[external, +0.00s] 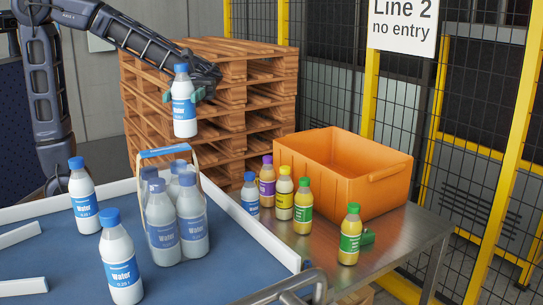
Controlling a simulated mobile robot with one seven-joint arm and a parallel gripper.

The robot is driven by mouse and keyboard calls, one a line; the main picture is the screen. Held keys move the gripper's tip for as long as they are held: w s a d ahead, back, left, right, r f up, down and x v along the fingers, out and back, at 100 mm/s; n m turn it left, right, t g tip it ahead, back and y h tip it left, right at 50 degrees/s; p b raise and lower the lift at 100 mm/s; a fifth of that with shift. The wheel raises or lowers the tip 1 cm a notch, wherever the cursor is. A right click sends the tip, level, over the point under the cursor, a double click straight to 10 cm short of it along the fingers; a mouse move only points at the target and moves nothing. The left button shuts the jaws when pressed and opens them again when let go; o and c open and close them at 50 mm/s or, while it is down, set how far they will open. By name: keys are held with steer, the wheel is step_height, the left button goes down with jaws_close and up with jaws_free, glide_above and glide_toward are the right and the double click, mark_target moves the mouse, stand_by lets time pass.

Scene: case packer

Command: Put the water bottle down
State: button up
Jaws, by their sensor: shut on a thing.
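My gripper (197,94) is shut on a water bottle (184,118), white with a blue cap and blue label. It holds the bottle upright in the air, above and behind the carrier. A carrier with a blue handle (164,151) stands on the blue surface (194,287) with several water bottles (163,235) in it. Two more water bottles, one at the left (84,195) and one at the front (120,258), stand upright on the blue surface. Another small blue-capped bottle (250,193) stands by the metal table, partly hidden by the surface's edge.
An orange crate (390,190) stands on the metal table (300,240) at the right. Several juice bottles (303,206) with yellow, purple and green labels stand before it. Stacked wooden pallets (240,68) rise behind. A yellow-framed fence (372,85) closes the right side.

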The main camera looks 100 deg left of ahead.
steer(key=s+d+r+m+g, duration=0.3)
steer(key=s+d+r+g, duration=0.15)
steer(key=d, duration=0.45)
steer(key=shift+g, duration=0.45)
steer(key=f, duration=2)
steer(key=shift+s+d+f, duration=0.1)
steer(key=shift+s+f, duration=0.1)
steer(key=shift+s, duration=0.15)
steer(key=shift+f, duration=0.1)
steer(key=o, duration=1.2)
steer(key=shift+c, duration=0.2)
steer(key=shift+a, duration=0.25)
steer(key=a, duration=0.3)
steer(key=w+a, duration=0.1)
steer(key=a, duration=0.3)
steer(key=w+a, duration=0.1)
steer(key=a, duration=0.3)
steer(key=shift+a, duration=0.15)
